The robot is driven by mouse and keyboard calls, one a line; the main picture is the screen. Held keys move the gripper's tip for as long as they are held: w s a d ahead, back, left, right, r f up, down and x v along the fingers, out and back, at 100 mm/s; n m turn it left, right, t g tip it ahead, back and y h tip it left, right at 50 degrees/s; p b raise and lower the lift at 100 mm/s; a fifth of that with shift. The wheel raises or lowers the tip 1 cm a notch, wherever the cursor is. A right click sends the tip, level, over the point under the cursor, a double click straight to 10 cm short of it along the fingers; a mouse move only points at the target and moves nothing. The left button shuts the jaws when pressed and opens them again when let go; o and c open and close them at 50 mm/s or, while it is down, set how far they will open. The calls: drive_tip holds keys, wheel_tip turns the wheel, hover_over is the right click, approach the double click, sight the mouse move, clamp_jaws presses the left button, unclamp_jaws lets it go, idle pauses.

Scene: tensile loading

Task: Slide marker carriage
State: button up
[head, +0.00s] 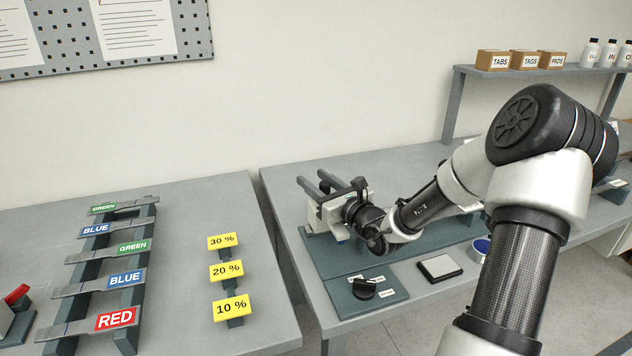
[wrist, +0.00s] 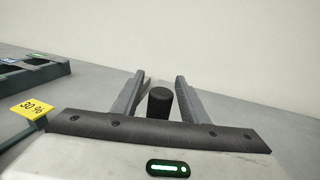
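My gripper (head: 311,178) is at the left end of the right-hand bench, above a teal base plate (head: 340,255), with its two dark fingers pointing to the upper left. In the wrist view, my gripper (wrist: 160,76) is open, with a finger on each side of a short black cylindrical knob (wrist: 159,102). A narrow gap shows on each side of the knob, so the fingers do not appear to grip it. I cannot tell whether this knob belongs to the marker carriage. My gripper and arm hide whatever lies behind them in the head view.
A black dial (head: 364,289) and a pale pad (head: 439,267) lie along the front of the bench. The left bench holds a rack of labelled strips (head: 125,278) and yellow percent signs (head: 228,271). A gap separates the benches. A raised shelf (head: 530,72) holds boxes and bottles.

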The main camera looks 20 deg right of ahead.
clamp_jaws()
drive_tip(key=shift+d, duration=0.1)
